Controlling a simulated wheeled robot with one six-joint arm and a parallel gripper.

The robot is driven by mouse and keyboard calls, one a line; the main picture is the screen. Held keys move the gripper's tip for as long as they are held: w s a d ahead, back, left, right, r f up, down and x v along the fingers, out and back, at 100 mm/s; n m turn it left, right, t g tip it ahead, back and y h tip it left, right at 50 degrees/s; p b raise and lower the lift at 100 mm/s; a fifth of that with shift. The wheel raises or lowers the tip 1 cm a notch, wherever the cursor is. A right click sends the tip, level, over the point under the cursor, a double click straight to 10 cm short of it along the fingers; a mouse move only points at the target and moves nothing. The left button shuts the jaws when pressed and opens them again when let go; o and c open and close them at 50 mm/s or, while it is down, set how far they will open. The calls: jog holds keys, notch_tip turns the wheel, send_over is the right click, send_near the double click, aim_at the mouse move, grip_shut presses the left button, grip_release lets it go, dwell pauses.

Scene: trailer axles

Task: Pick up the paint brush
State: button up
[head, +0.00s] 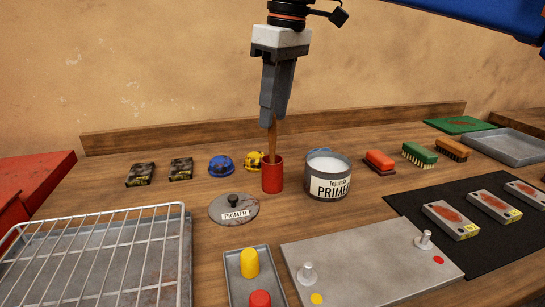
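The paint brush (273,142) stands upright in a red cup (272,177); its wooden handle sticks up out of the cup, and its lower end is hidden inside. My gripper (273,121) points down right above the cup, with its two grey fingers on either side of the handle. A thin strip of the handle also shows between the fingers higher up. The fingers overlap in this view, so I cannot tell whether they press on the handle. The cup stands on the wooden bench.
A white primer tin (328,180) stands close right of the cup. The primer lid (233,208) lies to the front left. Blue (221,166) and yellow knobs sit behind left. A wire rack (95,255), a small tray (248,278) and a metal plate (370,255) fill the front.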

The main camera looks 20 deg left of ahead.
aim_at(270, 140)
jog(key=shift+w+a+f, duration=0.1)
jog(key=shift+a+f, duration=0.05)
jog(key=shift+f, duration=1.05)
jog(key=shift+a+f, duration=0.2)
jog(key=shift+f, duration=0.95)
jog(key=shift+w+a+f, duration=0.1)
jog(key=shift+a+f, duration=0.05)
jog(key=shift+f, duration=1.05)
jog(key=shift+c, duration=0.3)
grip_shut()
